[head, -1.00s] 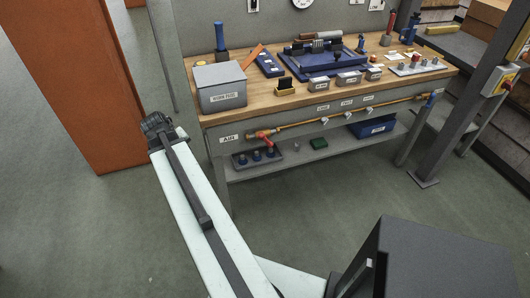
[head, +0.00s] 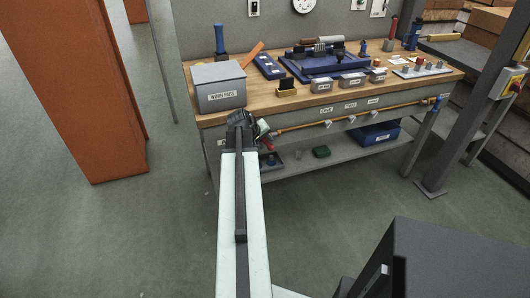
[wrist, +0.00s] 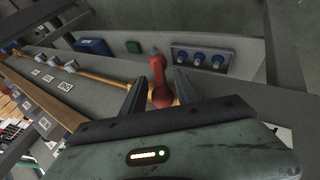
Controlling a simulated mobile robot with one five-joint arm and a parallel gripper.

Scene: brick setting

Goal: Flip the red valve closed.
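The red valve (wrist: 158,82) sits on the yellow pipe (wrist: 105,77) along the front of the workbench. In the wrist view its red handle lies between the two dark fingers of my gripper (wrist: 159,92). The fingers are apart, one on each side of the handle, with a gap on at least the left side. I cannot tell whether the right finger touches it. In the head view my gripper (head: 248,124) is at the left part of the bench front and hides most of the valve; only a bit of red (head: 269,146) shows.
The wooden workbench (head: 240,110) carries a grey box (head: 218,88) and blue tools. The lower shelf (head: 300,165) holds a blue bin (head: 375,135), a green item (head: 321,152) and a tray with blue-topped pieces (wrist: 207,58). An orange panel (head: 80,90) stands left. Floor between is clear.

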